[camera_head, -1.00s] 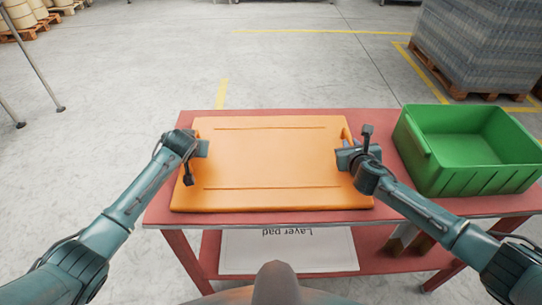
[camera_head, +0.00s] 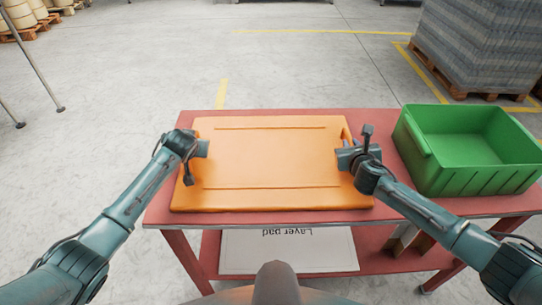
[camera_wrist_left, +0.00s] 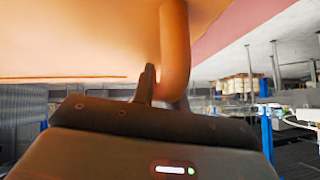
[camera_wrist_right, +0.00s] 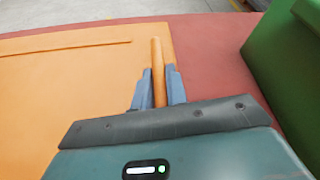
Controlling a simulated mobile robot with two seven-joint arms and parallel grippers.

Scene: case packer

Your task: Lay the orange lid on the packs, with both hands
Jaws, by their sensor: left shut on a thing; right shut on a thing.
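The orange lid (camera_head: 270,160) lies flat over the red table (camera_head: 165,207) in the head view, with a handle at its left and right sides. My left gripper (camera_head: 203,149) is shut on the left handle, which also shows in the left wrist view (camera_wrist_left: 175,50). My right gripper (camera_head: 345,157) is shut on the right handle; in the right wrist view its fingers sit on both sides of that handle (camera_wrist_right: 157,75). No packs are visible; whatever is under the lid is hidden by it.
A green bin (camera_head: 470,180), empty inside as far as I see, stands on the table close to my right arm. A white layer pad (camera_head: 290,252) lies on the lower shelf. A wrapped pallet load (camera_head: 480,45) stands on the floor behind.

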